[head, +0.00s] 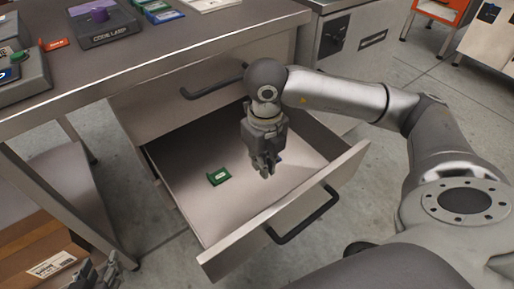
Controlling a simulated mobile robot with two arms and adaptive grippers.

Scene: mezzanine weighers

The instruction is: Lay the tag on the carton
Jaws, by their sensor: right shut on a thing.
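My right gripper (264,171) is down inside the open drawer, shut on a small blue item (279,157), probably a tag. Its fingers hide most of the item. A small green tag (218,176) with a pale label lies on the drawer floor, left of the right gripper and apart from it. A brown carton (30,258) with a white printed label stands at the lower left, partly cut off by the picture edge. My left gripper (96,272) is at the bottom edge beside the carton's right side, its fingers apart and nothing seen between them.
The drawer (232,245) is pulled out under the steel worktop (160,50), its front and handle (305,217) towards me. Grey devices (103,25) and several small coloured items lie on the worktop. A closed drawer handle (212,88) sits above.

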